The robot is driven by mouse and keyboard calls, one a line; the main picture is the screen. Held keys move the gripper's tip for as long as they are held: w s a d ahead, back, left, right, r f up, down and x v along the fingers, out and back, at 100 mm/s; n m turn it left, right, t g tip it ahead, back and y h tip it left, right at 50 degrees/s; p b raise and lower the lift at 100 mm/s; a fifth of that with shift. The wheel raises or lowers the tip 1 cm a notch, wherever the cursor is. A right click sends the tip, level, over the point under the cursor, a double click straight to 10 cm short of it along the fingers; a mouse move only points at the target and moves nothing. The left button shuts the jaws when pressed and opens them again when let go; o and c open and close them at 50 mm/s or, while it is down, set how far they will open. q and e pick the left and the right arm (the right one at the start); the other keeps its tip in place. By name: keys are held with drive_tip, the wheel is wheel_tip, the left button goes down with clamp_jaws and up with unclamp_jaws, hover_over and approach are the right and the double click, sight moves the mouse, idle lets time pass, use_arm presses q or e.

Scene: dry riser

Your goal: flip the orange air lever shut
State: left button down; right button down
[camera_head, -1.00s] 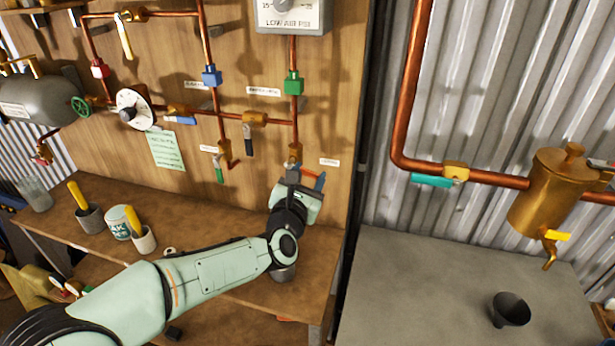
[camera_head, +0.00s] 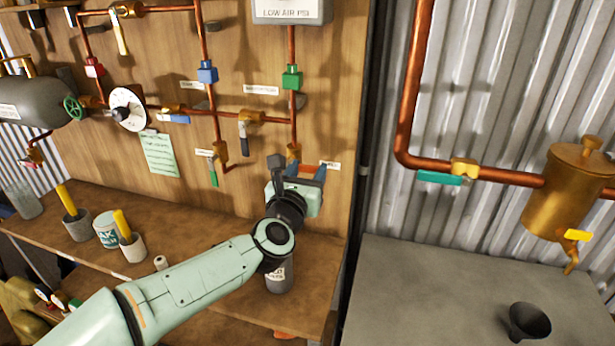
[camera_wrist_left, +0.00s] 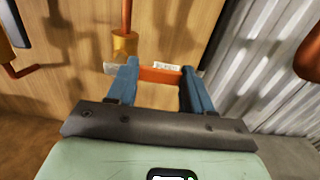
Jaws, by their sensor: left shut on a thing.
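The orange air lever (camera_wrist_left: 160,74) lies roughly level between my left gripper's blue fingers in the left wrist view. It also shows as a small orange strip in the head view (camera_head: 306,168). Its brass valve (camera_wrist_left: 125,45) sits at the foot of a copper pipe, just left of the lever; in the head view the valve (camera_head: 293,152) is above the gripper. My left gripper (camera_head: 298,167) is at the board's lower right, its fingers pointing up toward the board and shut on the lever. The lever's ends are partly hidden by the fingers. My right gripper is not in view.
A black-handled valve lever (camera_head: 243,136) hangs to the left, and a green one (camera_head: 213,172) beyond it. A grey canister (camera_head: 279,277) stands on the wooden bench below my wrist. A grey table (camera_head: 430,290) with a black funnel (camera_head: 528,322) is at right.

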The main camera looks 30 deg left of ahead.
use_arm(q)
drive_tip(key=c, duration=0.7)
unclamp_jaws()
drive_tip(key=v, duration=1.3)
drive_tip(key=shift+s+b, duration=0.25)
drive_tip(key=shift+b, duration=0.1)
